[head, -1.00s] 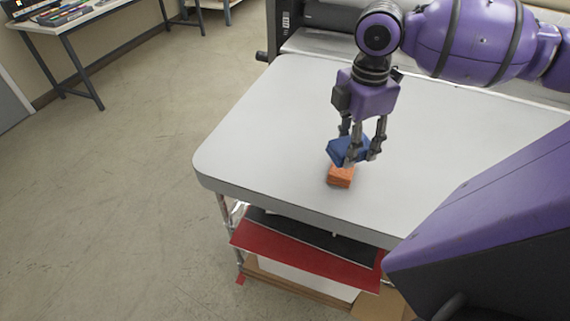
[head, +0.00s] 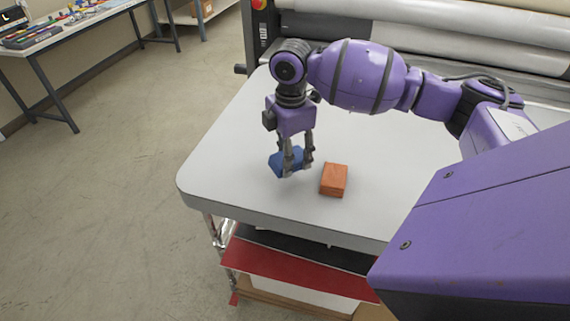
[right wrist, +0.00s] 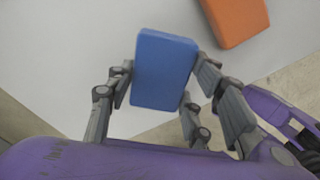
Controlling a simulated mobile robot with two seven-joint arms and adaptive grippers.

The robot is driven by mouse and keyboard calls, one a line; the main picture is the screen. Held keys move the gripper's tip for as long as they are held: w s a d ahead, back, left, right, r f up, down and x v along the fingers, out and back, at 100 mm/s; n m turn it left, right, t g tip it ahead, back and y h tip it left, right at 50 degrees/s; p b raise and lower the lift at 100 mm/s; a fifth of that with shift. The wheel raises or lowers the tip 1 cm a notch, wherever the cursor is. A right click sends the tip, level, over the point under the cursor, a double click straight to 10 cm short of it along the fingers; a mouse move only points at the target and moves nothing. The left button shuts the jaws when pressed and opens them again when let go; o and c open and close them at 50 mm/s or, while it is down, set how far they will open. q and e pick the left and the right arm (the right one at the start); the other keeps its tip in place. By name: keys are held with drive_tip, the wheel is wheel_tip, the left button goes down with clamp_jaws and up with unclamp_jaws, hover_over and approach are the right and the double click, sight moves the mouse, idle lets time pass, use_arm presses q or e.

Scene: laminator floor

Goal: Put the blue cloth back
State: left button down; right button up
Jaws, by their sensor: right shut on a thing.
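The blue cloth (head: 279,164) is a folded, block-like piece held between the fingers of my right gripper (head: 295,170). The right wrist view shows the cloth (right wrist: 165,70) clasped from both sides by the gripper's fingers (right wrist: 160,100). In the head view the cloth is at the left part of the grey table (head: 226,152), low over the surface; I cannot tell whether it touches it. An orange block-like piece (head: 334,180) lies on the table just to the right of the gripper, apart from the cloth. It also shows in the right wrist view (right wrist: 236,18). My left gripper is not in view.
A machine with large rollers (head: 390,35) stands behind the table. Red and dark sheets (head: 290,268) lie on a shelf under the table. A second table (head: 75,38) with small items stands at the far left. The table's left end is bare.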

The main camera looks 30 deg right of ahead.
drive_tip(key=shift+w+a+f, duration=0.1)
drive_tip(key=shift+w+f, duration=0.3)
drive_tip(key=shift+f, duration=0.05)
wheel_tip(320, 180, down, 3)
drive_tip(key=shift+w+f, duration=0.1)
drive_tip(key=shift+w, duration=0.05)
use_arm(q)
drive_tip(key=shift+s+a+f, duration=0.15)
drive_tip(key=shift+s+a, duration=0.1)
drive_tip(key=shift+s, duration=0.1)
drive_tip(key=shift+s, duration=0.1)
use_arm(e)
drive_tip(key=shift+f, duration=0.15)
drive_tip(key=o, duration=1.1)
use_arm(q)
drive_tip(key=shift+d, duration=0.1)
use_arm(e)
drive_tip(key=shift+o, duration=0.2)
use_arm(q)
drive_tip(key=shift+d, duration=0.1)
